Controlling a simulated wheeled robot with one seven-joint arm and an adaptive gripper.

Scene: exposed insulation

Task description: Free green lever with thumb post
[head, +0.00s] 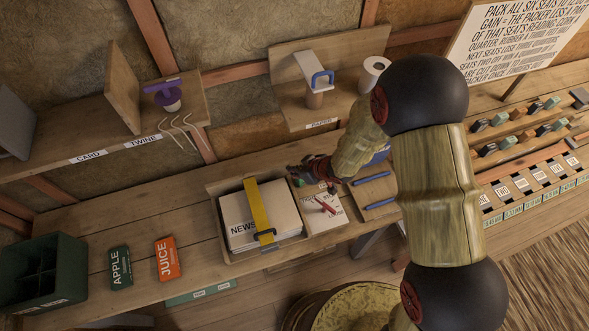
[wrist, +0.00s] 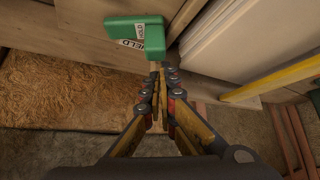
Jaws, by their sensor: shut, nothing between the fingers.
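In the head view only a small green part (head: 299,183) shows beside my gripper. My gripper (wrist: 160,70) is shut and empty, its fingertips just below the lever's right part in the wrist view; I cannot tell whether they touch it. In the head view my gripper (head: 306,176) is at the back right corner of the newspaper box, partly hidden by my arm. I cannot make out a thumb post.
A wooden box (head: 217,222) holds a newspaper stack (head: 238,222) under a yellow strap (head: 257,205). Beside it lie a red item (head: 326,206) on paper and blue sticks (head: 371,178).

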